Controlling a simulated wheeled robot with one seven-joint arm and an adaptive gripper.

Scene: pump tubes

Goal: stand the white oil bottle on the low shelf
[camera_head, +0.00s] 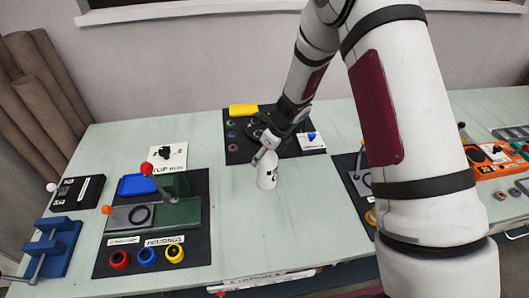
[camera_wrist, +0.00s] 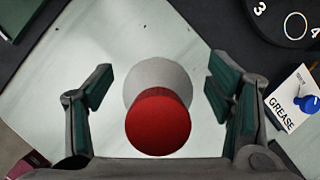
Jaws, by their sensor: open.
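The white oil bottle (camera_head: 267,176) stands upright on the pale green table, with dark marks on its side. In the wrist view its red cap (camera_wrist: 158,122) and white shoulder (camera_wrist: 153,78) lie between the fingers. My gripper (camera_head: 266,156) is at the bottle's top in the head view. In the wrist view my gripper (camera_wrist: 157,92) is open, one finger on each side of the bottle, with gaps showing. The cap is hidden by my gripper in the head view. I cannot clearly make out the low shelf.
A black mat with a yellow block (camera_head: 243,110) lies behind the bottle. A GREASE card (camera_wrist: 294,99) lies at right in the wrist view. A green fixture (camera_head: 150,212) with colored rings stands left. Bare table (camera_head: 285,235) lies in front of the bottle.

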